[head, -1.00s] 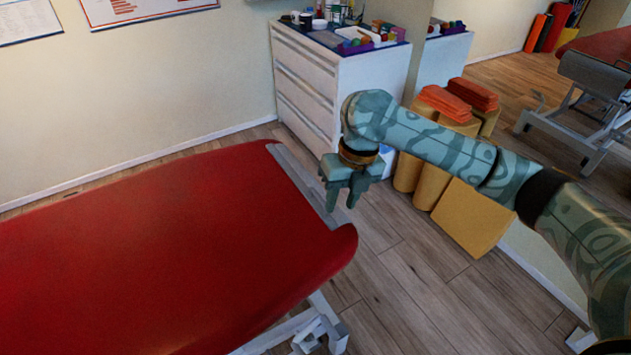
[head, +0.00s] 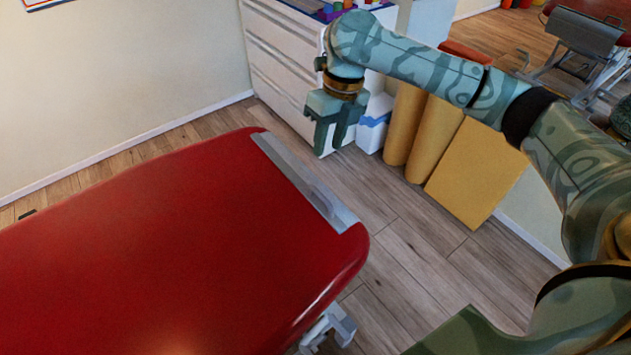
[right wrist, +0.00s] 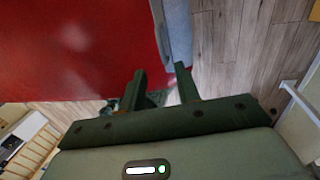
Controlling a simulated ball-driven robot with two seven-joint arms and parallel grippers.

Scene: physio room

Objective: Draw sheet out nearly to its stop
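The red treatment table (head: 150,250) fills the lower left of the head view. The strip also shows in the right wrist view (right wrist: 177,40), beside the red top. My right gripper (head: 329,148) is open and empty, fingers pointing down, above and beyond the strip and apart from it. In the right wrist view its two fingers (right wrist: 160,78) stand apart near the strip's end. My left gripper is not in view.
A white drawer cabinet (head: 285,65) stands behind my right gripper, with a white and blue box (head: 374,125) by it. Yellow rolls and a yellow block (head: 470,165) stand to the right. The wooden floor (head: 400,240) beside the table's end is clear.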

